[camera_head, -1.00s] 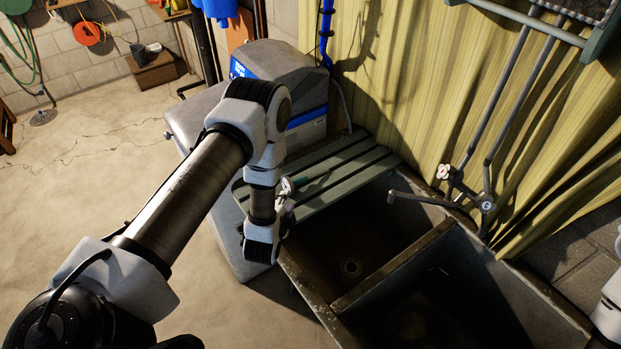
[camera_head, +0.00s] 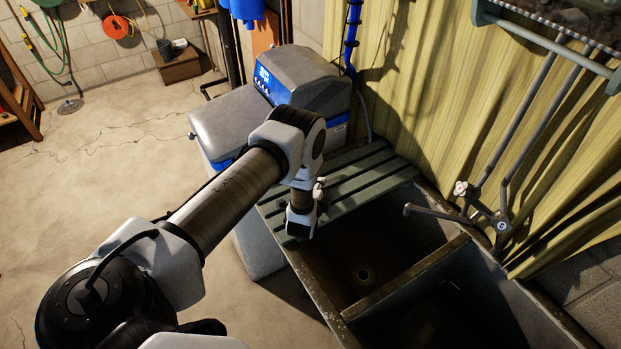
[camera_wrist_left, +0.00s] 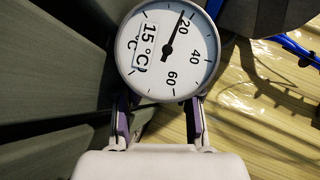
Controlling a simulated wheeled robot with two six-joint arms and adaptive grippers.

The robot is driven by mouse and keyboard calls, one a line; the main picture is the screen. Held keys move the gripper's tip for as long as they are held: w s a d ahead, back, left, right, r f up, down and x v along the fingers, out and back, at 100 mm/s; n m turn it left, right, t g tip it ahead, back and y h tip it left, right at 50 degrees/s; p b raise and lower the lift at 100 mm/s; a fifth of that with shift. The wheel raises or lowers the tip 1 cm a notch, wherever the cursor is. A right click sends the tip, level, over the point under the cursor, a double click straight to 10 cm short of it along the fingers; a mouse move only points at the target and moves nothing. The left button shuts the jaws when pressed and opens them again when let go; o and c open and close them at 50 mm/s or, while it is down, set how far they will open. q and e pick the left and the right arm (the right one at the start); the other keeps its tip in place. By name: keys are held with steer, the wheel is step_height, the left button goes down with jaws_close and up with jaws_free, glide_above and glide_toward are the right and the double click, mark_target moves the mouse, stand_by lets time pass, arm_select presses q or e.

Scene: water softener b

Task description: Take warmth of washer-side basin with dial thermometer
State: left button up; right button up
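The dial thermometer (camera_wrist_left: 168,50) has a round white face with black numbers, a black needle close to the 20 mark, and a "15 °C" label. In the left wrist view its face is turned to the camera at the tips of my left gripper (camera_wrist_left: 162,110), whose two fingers stand apart below it. The dial covers the fingertips, so I cannot tell if they grip it. In the head view my left gripper (camera_head: 318,190) is over the slatted board (camera_head: 352,172). The washer-side basin (camera_head: 364,240) is the left compartment of the double sink. My right gripper is out of view.
A grey-and-blue softener unit (camera_head: 305,78) stands behind the board. The tap spout (camera_head: 425,211) reaches over the left basin. A divider (camera_head: 408,278) separates it from the right basin (camera_head: 455,310). A yellow curtain (camera_head: 430,85) hangs behind. Open concrete floor (camera_head: 105,180) lies left.

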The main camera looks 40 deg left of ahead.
arm_select(q)
steer(key=shift+f, duration=0.1)
steer(key=c, duration=0.5)
steer(key=shift+s+d, duration=0.1)
steer(key=shift+s, duration=0.1)
jaws_close()
